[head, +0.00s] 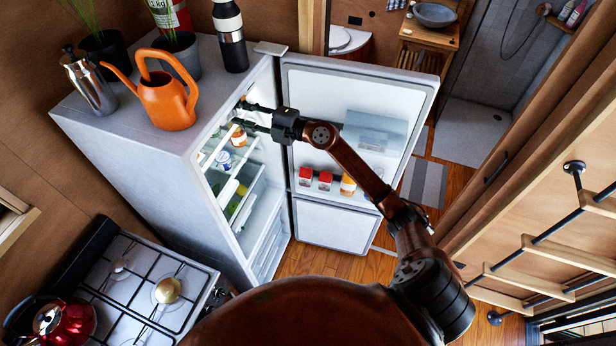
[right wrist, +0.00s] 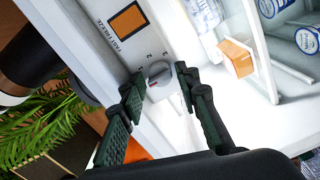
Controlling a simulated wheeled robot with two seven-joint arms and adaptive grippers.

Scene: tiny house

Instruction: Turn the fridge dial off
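The fridge (head: 190,175) stands at the left with its door (head: 345,110) swung open. The fridge dial (right wrist: 159,80) is a small round grey knob with a red mark, set in the white panel in the right wrist view. Small numbers are printed beside it. My right gripper (head: 247,114) reaches into the top of the fridge opening. In the right wrist view its two fingers (right wrist: 160,71) are apart, with the dial showing between their tips. I cannot tell whether either finger touches it. The dial is too small to make out in the head view. My left gripper is out of view.
An orange watering can (head: 165,100), a dark bottle (head: 230,40) and plant pots stand on top of the fridge. Jars and cartons fill the shelves and door. A stove (head: 135,290) is at the lower left. Wooden floor (head: 320,263) shows below the door.

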